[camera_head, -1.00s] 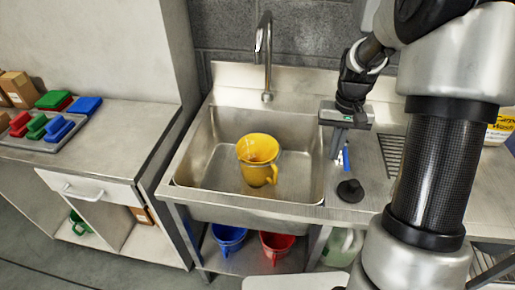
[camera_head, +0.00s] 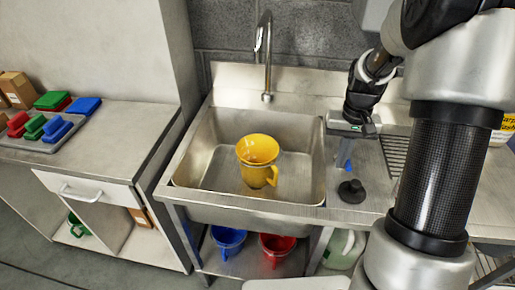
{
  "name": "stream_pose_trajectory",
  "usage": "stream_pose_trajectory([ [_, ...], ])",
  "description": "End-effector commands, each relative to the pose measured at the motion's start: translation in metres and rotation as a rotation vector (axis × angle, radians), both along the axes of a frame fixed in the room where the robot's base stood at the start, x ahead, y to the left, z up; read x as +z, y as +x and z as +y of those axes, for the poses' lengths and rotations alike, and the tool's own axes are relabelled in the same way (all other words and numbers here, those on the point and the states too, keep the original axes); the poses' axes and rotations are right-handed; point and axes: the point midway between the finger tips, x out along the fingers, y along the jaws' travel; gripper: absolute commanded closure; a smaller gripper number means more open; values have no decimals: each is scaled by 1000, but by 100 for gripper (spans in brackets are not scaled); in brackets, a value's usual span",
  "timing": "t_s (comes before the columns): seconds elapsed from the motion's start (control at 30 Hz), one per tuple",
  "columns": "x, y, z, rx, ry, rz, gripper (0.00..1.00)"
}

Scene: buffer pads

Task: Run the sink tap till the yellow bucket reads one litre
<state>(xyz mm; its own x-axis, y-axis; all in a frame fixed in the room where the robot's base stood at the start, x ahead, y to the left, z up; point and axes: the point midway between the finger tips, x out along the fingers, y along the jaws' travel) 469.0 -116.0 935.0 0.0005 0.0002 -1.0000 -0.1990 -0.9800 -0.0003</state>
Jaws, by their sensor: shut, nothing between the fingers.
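The yellow bucket (camera_head: 256,165) stands upright in the steel sink (camera_head: 208,150), a little below and left of the tap's line. Its inside looks yellow, and I cannot read any level on it. The sink tap (camera_head: 265,50) is a curved spout on the back edge, with its outlet above the back of the basin. I cannot make out any water stream. My gripper (camera_head: 344,160) points down over the right rim of the sink, to the right of the bucket and apart from it. It is shut with nothing in it. A small blue thing shows by its fingertips.
A black plug (camera_head: 351,191) lies on the drainboard just below my gripper. A blue bucket (camera_head: 228,240) and a red bucket (camera_head: 276,247) sit under the sink. The left counter holds coloured blocks on a tray (camera_head: 45,146). The grey wall is behind the tap.

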Motion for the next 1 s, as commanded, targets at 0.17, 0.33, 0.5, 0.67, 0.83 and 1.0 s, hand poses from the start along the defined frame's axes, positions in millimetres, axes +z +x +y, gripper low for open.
stream_pose_trajectory([
  [0.17,0,-1,0,0,0,1,100],
  [0.33,0,-1,-3,-1,0,1,100],
  [0.5,0,-5,-14,-2,-1,1,100],
  [0.67,0,-7,-22,0,0,2,100],
  [0.83,0,-7,-21,0,0,1,100],
  [1.0,0,-7,-25,-1,-1,1,100],
])
